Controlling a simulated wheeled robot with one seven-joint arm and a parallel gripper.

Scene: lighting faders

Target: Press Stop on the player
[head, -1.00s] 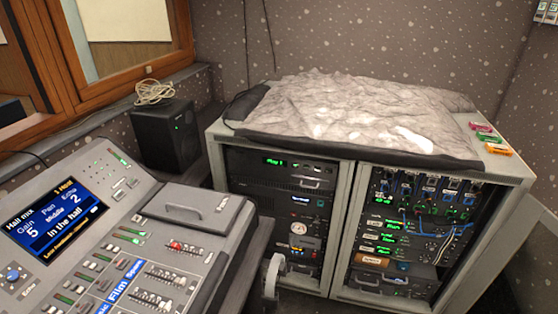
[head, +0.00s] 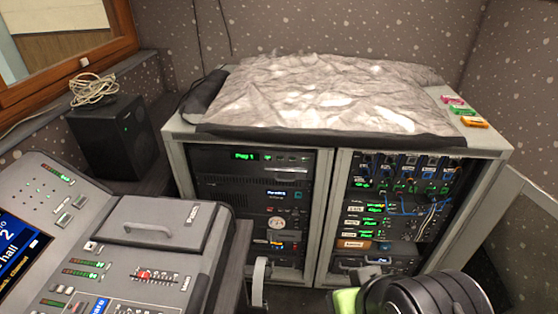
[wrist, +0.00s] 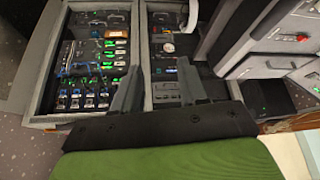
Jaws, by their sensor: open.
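The left rack bay holds several dark units. At its top is a unit with a green "Prog 1" display (head: 245,156), and below it a unit with a small blue-white display (head: 276,194). Lower down is a unit with a round white dial (head: 276,223). I cannot tell which one is the player, and no Stop label is readable. My gripper (wrist: 158,62) shows in the wrist view as two dark fingers spread apart with nothing between them. The bay shows upside down beyond them, with the white dial (wrist: 168,47) past the fingertips. In the head view, part of my arm is at the bottom right.
The right rack bay (head: 400,215) has green displays and blue cables. A grey crumpled cover (head: 330,95) lies on the rack. The mixing desk (head: 150,215) stands at the left, a black speaker (head: 115,138) behind it. A pale upright handle (head: 259,280) stands before the rack.

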